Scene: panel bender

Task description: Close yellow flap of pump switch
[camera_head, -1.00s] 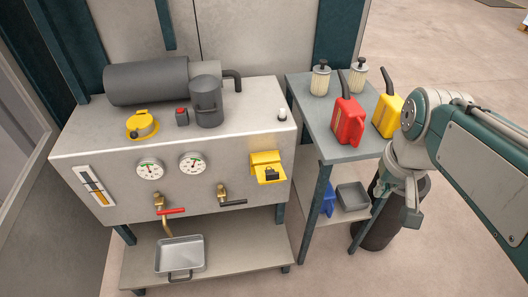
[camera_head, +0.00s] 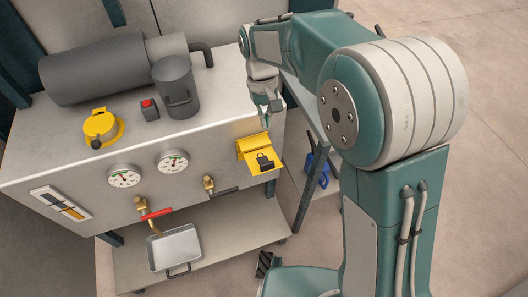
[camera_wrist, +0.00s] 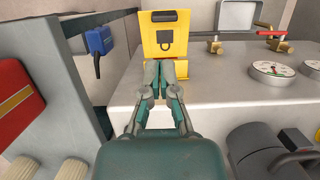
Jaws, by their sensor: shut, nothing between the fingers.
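The yellow flap (camera_head: 274,157) of the pump switch hangs open, sticking outward and down from the yellow switch housing (camera_head: 252,145) on the cabinet's front face. A dark padlock-shaped piece (camera_head: 264,162) shows at the flap. In the wrist view, the flap (camera_wrist: 180,32) is just beyond my fingertips, with a dark ring on it. My gripper (camera_head: 268,122) is shut and empty, pointing down above the housing near the cabinet's right front edge. It also shows in the wrist view (camera_wrist: 166,70), its tips overlapping the yellow part. I cannot tell whether they touch.
The grey cabinet (camera_head: 60,165) carries two gauges, brass valves and, on top, a grey motor (camera_head: 105,70) and a yellow cap (camera_head: 103,127). A side table at right holds a red can (camera_wrist: 15,100); a blue can (camera_wrist: 99,41) is lower. A metal tray (camera_head: 175,248) sits on the lower shelf.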

